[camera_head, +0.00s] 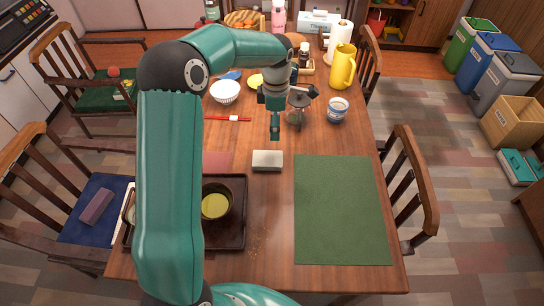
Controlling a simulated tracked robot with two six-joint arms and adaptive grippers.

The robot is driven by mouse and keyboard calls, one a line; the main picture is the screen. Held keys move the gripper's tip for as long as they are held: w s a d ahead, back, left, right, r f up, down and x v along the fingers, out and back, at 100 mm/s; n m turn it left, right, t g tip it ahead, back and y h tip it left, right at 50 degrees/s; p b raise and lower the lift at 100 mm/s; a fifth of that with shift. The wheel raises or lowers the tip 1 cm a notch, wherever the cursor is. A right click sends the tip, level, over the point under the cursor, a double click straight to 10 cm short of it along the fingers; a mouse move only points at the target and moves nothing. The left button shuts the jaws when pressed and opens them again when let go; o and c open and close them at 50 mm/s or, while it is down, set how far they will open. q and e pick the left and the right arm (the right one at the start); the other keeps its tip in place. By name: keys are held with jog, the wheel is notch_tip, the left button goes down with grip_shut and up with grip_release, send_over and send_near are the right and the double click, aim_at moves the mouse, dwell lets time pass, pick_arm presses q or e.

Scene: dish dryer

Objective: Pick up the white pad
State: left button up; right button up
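The white pad (267,160) is a small pale block lying flat on the wooden table, between the dark tray and the green mat. My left gripper (275,134) points down, just behind the pad in the picture and apart from it. Its fingers show as one narrow edge, so I cannot tell whether they are open or shut. I see nothing held in it. My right gripper is not in view.
A dark tray (236,238) with a bowl (215,202) stands at left, partly hidden by my arm. A green mat (341,210) lies at right. Red chopsticks (228,118), a white bowl (225,92), a cup (338,109) and a yellow pitcher (343,66) stand farther back.

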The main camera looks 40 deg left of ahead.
pick_arm(q)
send_over(272, 158)
jog(key=f, duration=1)
jog(key=shift+w+p, duration=0.3)
jog(key=shift+w, duration=0.1)
jog(key=f, duration=0.2)
jog(key=s+f+p, duration=0.1)
jog(key=f, duration=0.1)
jog(key=shift+f, duration=0.6)
jog(key=c, duration=1.1)
jog(key=shift+r, duration=0.1)
notch_tip(272, 158, up, 20)
jog(key=b, duration=0.1)
